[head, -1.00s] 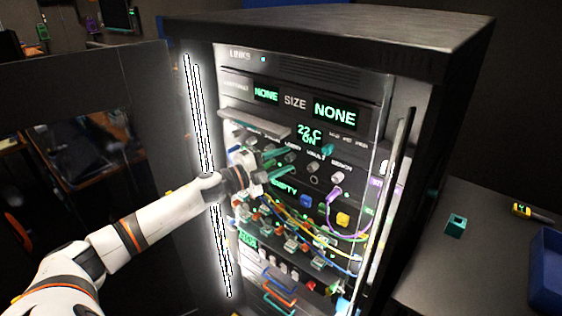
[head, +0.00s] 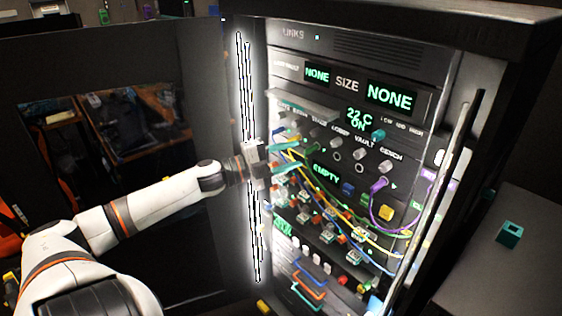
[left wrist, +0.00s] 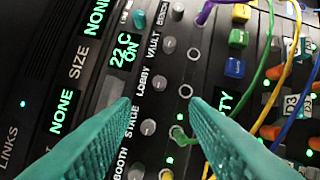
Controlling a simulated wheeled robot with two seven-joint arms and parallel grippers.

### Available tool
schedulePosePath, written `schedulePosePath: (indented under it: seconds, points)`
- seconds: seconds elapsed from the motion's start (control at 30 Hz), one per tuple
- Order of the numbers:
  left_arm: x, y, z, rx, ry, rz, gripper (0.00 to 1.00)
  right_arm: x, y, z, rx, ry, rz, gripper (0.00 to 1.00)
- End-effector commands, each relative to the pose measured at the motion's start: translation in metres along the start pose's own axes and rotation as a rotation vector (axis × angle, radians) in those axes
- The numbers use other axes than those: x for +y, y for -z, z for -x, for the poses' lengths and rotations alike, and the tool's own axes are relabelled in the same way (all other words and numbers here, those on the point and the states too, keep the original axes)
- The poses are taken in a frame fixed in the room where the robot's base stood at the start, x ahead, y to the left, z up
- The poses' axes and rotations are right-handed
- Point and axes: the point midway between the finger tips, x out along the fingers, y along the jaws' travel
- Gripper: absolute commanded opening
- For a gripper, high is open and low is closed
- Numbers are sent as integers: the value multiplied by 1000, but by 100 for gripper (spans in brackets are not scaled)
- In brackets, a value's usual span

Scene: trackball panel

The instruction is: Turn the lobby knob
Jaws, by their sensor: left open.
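The lobby knob (head: 337,140) is a small grey round knob under the LOBBY label, in a row of similar knobs on the cabinet's front panel. In the left wrist view the lobby knob (left wrist: 159,84) shows beyond the gap between my teal fingertips, with nothing on it. My left gripper (head: 289,156) is open and empty, left of and a little below the lobby knob in the head view, apart from it. Its two teal fingers (left wrist: 161,100) fill the lower part of the wrist view. A display above the knobs (head: 359,119) reads 22 C ON. My right gripper is not in view.
The stage knob (left wrist: 148,127) and vault knob (left wrist: 169,46) sit close on either side. Yellow and purple cables (head: 376,210) hang below the row. A shelf lip (head: 305,108) juts out above it. A vertical bar handle (head: 436,185) stands at right; the open door (head: 120,70) is at left.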

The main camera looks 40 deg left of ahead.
Motion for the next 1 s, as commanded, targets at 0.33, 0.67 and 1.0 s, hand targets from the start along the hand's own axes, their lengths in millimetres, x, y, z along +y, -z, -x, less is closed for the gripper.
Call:
schedulePosePath:
  seconds: [0.33, 0.67, 1.0]
  points:
    - [0, 0, 19, 0, 1, -1, 41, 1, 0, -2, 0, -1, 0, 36]
    - [0, 0, 19, 1, 0, -1, 41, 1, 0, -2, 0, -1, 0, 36]
    - [-10, 11, 24, 36, -1, 24, 41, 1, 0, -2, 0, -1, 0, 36]
